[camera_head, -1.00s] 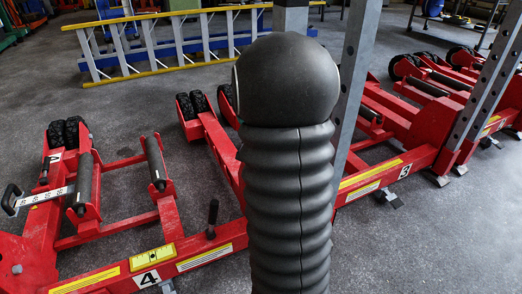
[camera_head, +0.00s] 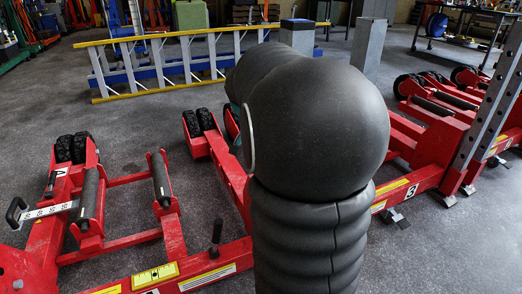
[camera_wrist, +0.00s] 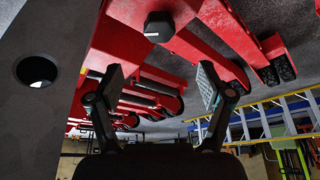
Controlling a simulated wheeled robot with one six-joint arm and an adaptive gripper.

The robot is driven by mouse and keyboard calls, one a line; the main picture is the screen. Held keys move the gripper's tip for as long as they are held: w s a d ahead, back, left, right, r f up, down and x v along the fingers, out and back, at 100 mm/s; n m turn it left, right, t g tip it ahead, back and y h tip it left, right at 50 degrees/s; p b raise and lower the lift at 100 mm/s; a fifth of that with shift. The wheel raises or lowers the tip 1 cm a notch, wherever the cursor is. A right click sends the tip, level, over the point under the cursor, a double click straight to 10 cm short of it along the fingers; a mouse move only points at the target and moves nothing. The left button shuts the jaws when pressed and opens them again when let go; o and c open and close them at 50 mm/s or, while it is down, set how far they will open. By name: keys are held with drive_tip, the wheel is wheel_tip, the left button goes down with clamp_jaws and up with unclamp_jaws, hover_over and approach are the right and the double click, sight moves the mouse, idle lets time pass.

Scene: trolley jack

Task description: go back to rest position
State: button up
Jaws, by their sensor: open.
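My gripper (camera_wrist: 160,88) shows in the wrist view with its two fingers spread wide apart and nothing between them. In the head view my black arm fills the middle and hides the gripper. A red wheeled jack (camera_head: 38,245) stands on the floor at the left, with black rollers and a black lever handle. Another red jack unit (camera_head: 430,165), marked 3, stands at the right behind my arm. In the wrist view red jack parts (camera_wrist: 215,52) show beyond the fingers, with a black hexagonal knob (camera_wrist: 158,27) at the top.
A grey post with holes (camera_head: 490,100) rises at the right. A grey column with a round hole (camera_wrist: 40,80) is close at the left of the wrist view. A yellow-edged ladder (camera_head: 150,62) lies on its side at the back. Bare floor (camera_head: 120,110) lies in front of it.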

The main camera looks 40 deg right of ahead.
idle(0.4)
drive_tip(key=s+a+r+n+t+y+p, duration=0.1)
drive_tip(key=s+a+r+n+p, duration=0.25)
drive_tip(key=a, duration=0.45)
drive_tip(key=s+a+r+n+t+p, duration=0.1)
drive_tip(key=s+a+r+n+p, duration=0.2)
drive_tip(key=a, duration=0.4)
drive_tip(key=s+a+r+n+t+y+p, duration=0.1)
drive_tip(key=s+a+n, duration=0.5)
drive_tip(key=s+a, duration=0.6)
drive_tip(key=shift+s+r+t+y+p, duration=0.3)
drive_tip(key=shift+s+r+y+p, duration=0.15)
drive_tip(key=shift+r+y+p, duration=0.45)
drive_tip(key=shift+f, duration=0.1)
